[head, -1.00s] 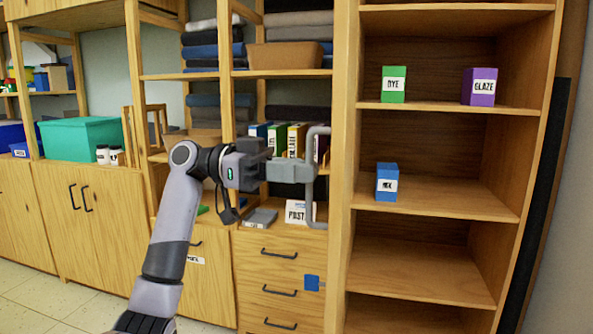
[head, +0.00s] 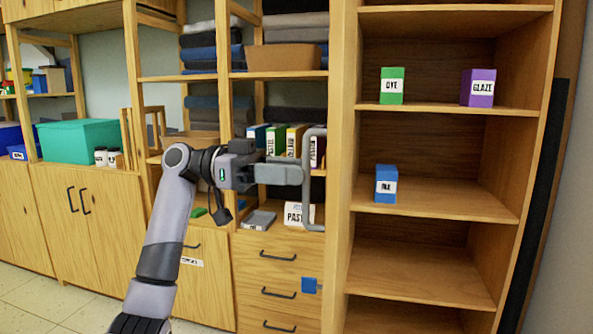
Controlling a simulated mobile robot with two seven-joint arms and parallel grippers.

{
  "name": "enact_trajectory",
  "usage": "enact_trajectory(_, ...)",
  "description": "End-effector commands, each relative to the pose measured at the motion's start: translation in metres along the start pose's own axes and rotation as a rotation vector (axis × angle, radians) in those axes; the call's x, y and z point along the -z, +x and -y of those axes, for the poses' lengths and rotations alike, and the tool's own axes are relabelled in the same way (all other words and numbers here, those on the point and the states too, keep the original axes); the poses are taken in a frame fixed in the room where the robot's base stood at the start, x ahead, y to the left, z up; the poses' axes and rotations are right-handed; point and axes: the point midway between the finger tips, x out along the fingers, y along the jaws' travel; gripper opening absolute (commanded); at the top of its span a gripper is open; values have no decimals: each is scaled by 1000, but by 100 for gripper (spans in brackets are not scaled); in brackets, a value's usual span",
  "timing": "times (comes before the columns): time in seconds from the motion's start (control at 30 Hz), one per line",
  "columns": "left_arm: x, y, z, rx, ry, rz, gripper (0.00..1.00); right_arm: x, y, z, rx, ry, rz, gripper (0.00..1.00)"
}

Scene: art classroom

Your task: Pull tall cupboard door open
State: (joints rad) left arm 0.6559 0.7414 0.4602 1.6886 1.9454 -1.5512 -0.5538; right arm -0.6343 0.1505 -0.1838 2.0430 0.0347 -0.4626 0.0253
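The tall cupboard (head: 431,110) stands at the right of the head view, its shelves exposed. Its door (head: 340,190) stands swung open at the left side, seen nearly edge-on. A long grey bar handle (head: 307,205) sticks out to the left from the door's outer face. My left gripper (head: 296,174) comes in from the left, level with the handle's middle, its fingertips at the upright bar. The fingers overlap from this side, so I cannot tell whether they grip the bar or only sit beside it. My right gripper is out of view.
In the cupboard are a green dye box (head: 392,86), a purple glaze box (head: 478,88) and a blue box (head: 386,184). Left of the door are drawers (head: 277,275) and open shelves with folded cloth (head: 297,35). A teal bin (head: 79,141) stands far left.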

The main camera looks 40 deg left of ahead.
Motion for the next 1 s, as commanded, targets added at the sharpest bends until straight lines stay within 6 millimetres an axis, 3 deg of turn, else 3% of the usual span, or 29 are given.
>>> enact_trajectory(0.2, 0, -38, 1, 6, 1, -2, 38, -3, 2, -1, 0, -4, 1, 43)
enact_trajectory(0.4, 1, -57, 1, 5, 1, -1, 38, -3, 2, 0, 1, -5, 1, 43)
enact_trajectory(1.0, 1, -59, 1, 4, 1, -2, 38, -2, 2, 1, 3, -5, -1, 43)
